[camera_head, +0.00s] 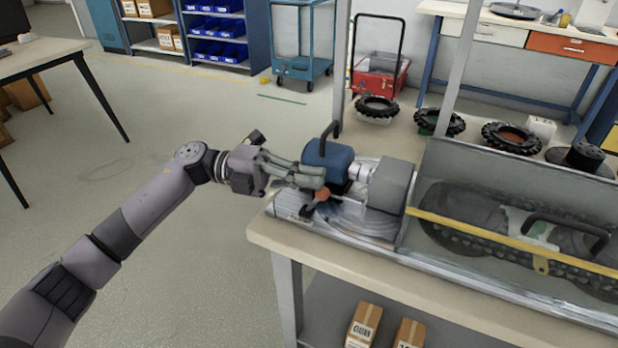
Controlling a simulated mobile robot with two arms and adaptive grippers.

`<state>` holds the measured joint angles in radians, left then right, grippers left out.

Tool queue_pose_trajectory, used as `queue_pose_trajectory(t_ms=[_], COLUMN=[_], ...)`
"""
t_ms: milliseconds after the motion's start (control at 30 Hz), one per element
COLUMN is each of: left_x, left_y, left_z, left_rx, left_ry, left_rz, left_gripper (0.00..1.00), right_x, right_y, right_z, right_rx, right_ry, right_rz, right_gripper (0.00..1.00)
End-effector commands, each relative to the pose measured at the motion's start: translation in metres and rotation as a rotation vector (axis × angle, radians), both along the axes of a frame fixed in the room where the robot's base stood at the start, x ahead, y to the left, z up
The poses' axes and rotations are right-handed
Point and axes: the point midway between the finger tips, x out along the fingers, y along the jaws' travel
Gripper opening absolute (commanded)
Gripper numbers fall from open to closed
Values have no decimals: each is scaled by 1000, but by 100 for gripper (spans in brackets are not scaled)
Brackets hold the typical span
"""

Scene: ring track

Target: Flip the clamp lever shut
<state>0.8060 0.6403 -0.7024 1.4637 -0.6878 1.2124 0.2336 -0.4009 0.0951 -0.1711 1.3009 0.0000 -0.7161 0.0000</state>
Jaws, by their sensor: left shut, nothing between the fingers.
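The clamp is a blue block (328,160) on a metal base plate (290,203) at the left end of the bench. A black bar handle (328,137) stands up from the block. A short dark lever with an orange-red knob (321,193) sits low at the block's front left; I cannot tell whether it is open or shut. My left gripper (320,177) reaches in from the left, its fingers shut and empty, just above the knob and in front of the block. I cannot tell whether they touch. My right gripper is out of view.
A grey block (390,186) stands right of the clamp, then a clear-walled trough (510,215) with a yellow strip along it. Several black tyre rings (441,122) lie behind. A grey upright post (340,60) rises behind the clamp. Open floor (190,280) lies to the left.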

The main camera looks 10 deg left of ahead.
Motion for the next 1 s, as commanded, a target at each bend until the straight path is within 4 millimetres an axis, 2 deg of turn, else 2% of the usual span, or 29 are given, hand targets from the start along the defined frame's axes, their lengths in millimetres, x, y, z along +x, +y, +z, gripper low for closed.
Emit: queue_pose_trajectory(t_ms=[167, 267, 500, 700, 833, 1000], left_x=[2, 4, 10, 14, 15, 15], left_y=[9, 26, 77, 108, 118, 120], left_z=[-1, -1, -3, -4, -4, -4], left_rx=[0, 1, 1, 0, 0, 0], left_ry=[1, 1, 1, 0, -1, -1], left_rz=[3, 5, 5, 3, 1, 0], left_gripper=[0, 0, 0, 0, 0, 0], right_x=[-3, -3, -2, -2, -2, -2], right_y=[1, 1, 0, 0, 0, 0], right_z=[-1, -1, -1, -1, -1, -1], right_rx=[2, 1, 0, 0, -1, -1], right_ry=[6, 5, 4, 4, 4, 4], right_rz=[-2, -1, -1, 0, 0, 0], right_gripper=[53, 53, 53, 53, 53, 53])
